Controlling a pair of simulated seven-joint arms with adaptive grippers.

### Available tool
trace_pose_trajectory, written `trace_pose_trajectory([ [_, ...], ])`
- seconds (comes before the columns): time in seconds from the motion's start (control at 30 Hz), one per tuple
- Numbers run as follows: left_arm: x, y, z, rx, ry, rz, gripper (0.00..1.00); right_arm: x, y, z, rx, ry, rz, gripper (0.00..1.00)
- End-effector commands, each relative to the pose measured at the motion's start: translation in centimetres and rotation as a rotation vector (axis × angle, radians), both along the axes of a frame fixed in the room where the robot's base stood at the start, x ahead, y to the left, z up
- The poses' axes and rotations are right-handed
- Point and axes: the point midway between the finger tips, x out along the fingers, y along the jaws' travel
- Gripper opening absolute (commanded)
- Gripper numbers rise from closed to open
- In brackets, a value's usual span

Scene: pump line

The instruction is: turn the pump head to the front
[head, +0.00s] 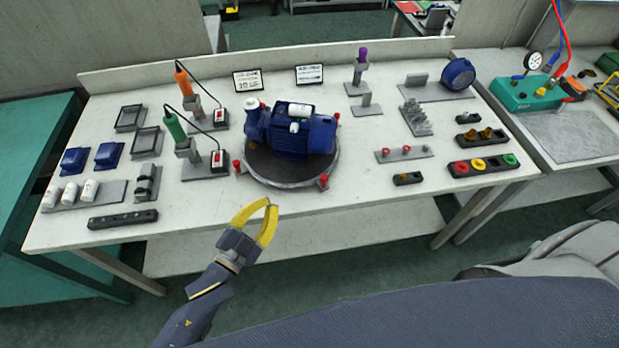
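The blue pump (305,135) lies on a round dark turntable (270,175) in the middle of the table. Its pump head (256,122), with a pale port on top, points to the left and a little back. The motor end points right. Red knobs stand on the turntable's rim at the left (237,165), front right (323,181) and back right. My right gripper is not in view.
Tools with orange (182,80) and green (175,127) handles stand left of the turntable. Trays, blue parts and white cylinders fill the left side. Racks and small blocks (403,153) are at the right. The table's front strip before the turntable is clear.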

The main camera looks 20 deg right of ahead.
Motion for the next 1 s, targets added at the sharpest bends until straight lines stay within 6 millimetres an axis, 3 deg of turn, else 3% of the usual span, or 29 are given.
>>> trace_pose_trajectory([
  [0.6,-1.0,-1.5,0.4,-1.012,1.096,-0.049,0.00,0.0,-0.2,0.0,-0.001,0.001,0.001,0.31],
  [0.8,-1.2,-1.6,0.0,-1.262,1.376,-0.043,0.00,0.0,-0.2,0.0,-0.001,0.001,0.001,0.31],
  [1.0,-1.2,-1.6,-0.3,-1.413,1.535,-0.032,0.00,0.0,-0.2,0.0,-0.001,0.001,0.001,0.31],
])
